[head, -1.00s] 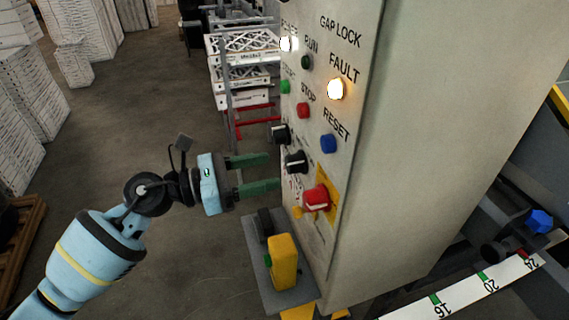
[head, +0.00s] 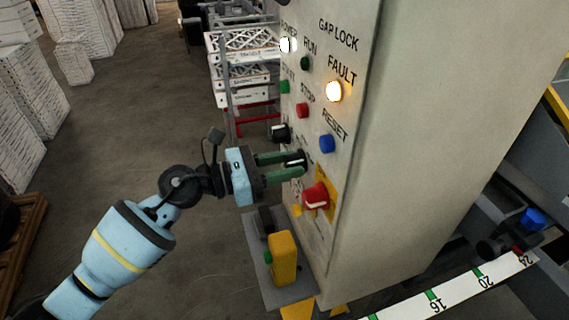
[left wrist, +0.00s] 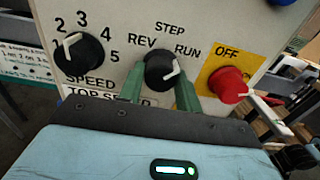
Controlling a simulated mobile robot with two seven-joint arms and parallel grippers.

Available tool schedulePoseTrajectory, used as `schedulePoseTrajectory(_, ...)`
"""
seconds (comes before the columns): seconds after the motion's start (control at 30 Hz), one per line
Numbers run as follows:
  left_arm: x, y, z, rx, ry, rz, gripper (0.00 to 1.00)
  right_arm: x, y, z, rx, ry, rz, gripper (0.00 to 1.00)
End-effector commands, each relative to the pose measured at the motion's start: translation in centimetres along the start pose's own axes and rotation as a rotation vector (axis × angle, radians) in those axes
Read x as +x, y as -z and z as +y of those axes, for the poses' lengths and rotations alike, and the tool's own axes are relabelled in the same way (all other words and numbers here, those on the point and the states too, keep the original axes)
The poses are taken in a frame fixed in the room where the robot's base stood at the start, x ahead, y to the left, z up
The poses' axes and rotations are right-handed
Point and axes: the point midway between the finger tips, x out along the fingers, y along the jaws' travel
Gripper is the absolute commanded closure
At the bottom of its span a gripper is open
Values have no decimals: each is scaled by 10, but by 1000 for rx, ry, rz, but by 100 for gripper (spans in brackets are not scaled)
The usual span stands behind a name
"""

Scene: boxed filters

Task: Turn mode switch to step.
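The mode switch is a black knob with a white pointer. In the left wrist view the knob (left wrist: 160,72) sits below the labels REV, STEP and RUN, and its pointer is turned to the right, toward RUN. In the head view the mode switch (head: 296,157) is on the side panel, partly covered by green fingers. My left gripper (head: 296,165) has one finger on each side of the knob. In the left wrist view the fingers (left wrist: 160,88) look closed against its sides, with no clear gap. My right gripper is in neither view.
The black speed knob (left wrist: 79,52) is left of the switch, and the red knob marked OFF (left wrist: 228,85) is right. A blue reset button (head: 327,144) is above. A yellow-and-grey device (head: 284,259) stands below the panel.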

Motion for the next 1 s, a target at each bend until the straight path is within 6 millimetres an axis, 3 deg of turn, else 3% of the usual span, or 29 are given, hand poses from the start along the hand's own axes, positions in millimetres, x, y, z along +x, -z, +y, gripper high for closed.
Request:
schedulePoseTrajectory(0.47, 0, -3, 0, -87, 0, -1, 89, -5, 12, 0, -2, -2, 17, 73)
schedulePoseTrajectory(1.0, 0, -6, -1, -516, 0, -2, 89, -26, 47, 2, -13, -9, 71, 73)
